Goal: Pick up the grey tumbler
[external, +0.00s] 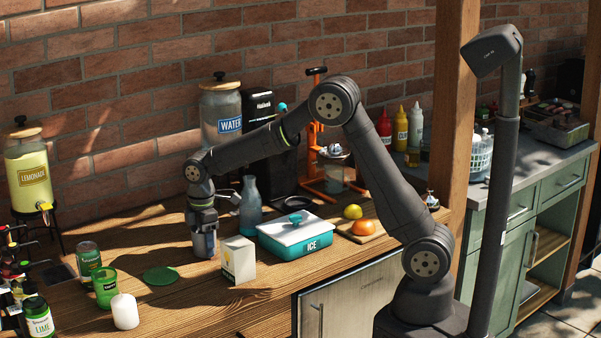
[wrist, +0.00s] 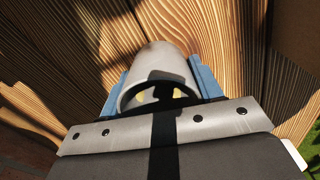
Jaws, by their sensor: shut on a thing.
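The grey tumbler (external: 205,247) is upright at the left-middle of the wooden table, below my wrist. In the wrist view the tumbler (wrist: 157,62) shows its pale grey outside wall and part of its open mouth. My gripper (external: 203,236) points down over it and is shut on it. In the wrist view the blue pads of my gripper (wrist: 160,84) press on both sides of the tumbler. The tumbler's base is at or very near the table; I cannot tell if there is a gap. Part of its mouth is hidden by my gripper body.
A white carton (external: 239,260) stands close at the right, with the ice box (external: 297,240) beyond it. A glass bottle (external: 250,205) is behind. A green coaster (external: 161,275), green cup (external: 105,288) and white candle (external: 125,311) are at the left front.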

